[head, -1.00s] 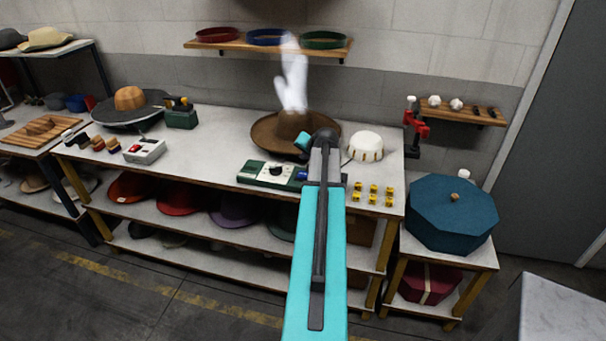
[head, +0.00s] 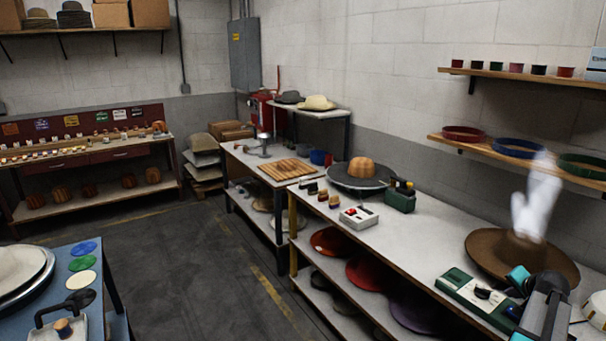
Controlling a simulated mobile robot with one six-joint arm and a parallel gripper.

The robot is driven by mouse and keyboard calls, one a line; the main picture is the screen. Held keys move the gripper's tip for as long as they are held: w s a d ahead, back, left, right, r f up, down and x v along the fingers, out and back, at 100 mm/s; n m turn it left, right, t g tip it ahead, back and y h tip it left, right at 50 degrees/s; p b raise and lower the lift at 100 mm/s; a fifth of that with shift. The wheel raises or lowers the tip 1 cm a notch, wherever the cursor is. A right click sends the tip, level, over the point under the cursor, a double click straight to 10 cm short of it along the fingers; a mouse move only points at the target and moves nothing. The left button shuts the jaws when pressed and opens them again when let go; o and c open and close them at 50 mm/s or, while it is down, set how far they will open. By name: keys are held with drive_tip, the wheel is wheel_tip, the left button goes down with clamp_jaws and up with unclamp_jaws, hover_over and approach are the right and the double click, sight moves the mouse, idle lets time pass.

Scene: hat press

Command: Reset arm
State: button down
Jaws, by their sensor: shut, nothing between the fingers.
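My arm shows at the lower right of the head view, with dark links and a teal joint, above the front of the long workbench (head: 430,235). I cannot make out my gripper's fingers. The arm's end is close to a brown wide-brimmed hat (head: 484,252) and a green-and-white control box (head: 465,290). A white steam plume (head: 537,200) rises over the hat's crown. The arm hides part of the bench and the control box's right end.
A blue table (head: 95,262) stands at lower left; the floor (head: 200,260) between is open.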

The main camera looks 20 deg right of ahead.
drive_tip(key=w+a+f+n+g+y, duration=0.15)
drive_tip(key=w+a+f, duration=0.25)
drive_tip(key=a, duration=0.6)
drive_tip(key=w+a+f+n+y, duration=0.1)
drive_tip(key=w+a+f+n, duration=0.3)
drive_tip(key=a, duration=0.6)
drive_tip(key=w+a+f+n+g+y, duration=0.15)
drive_tip(key=w+a+f, duration=0.3)
drive_tip(key=a, duration=0.55)
drive_tip(key=s+a+f+n+g, duration=0.1)
drive_tip(key=s+a+f+n, duration=0.25)
drive_tip(key=a, duration=0.85)
drive_tip(key=s+a+f+n+g+y, duration=0.15)
drive_tip(key=a+f, duration=0.25)
drive_tip(key=a, duration=0.8)
drive_tip(key=s+a+f+n+g+h, duration=0.1)
drive_tip(key=s+a+f+n+g, duration=0.2)
drive_tip(key=a, duration=0.9)
drive_tip(key=s+f+g+b, duration=0.4)
drive_tip(key=s+f+b, duration=0.3)
drive_tip(key=s+f, duration=1.8)
drive_tip(key=shift+s+f+n+b, duration=0.3)
drive_tip(key=shift+f+n+b, duration=0.1)
drive_tip(key=shift+g+y, duration=0.25)
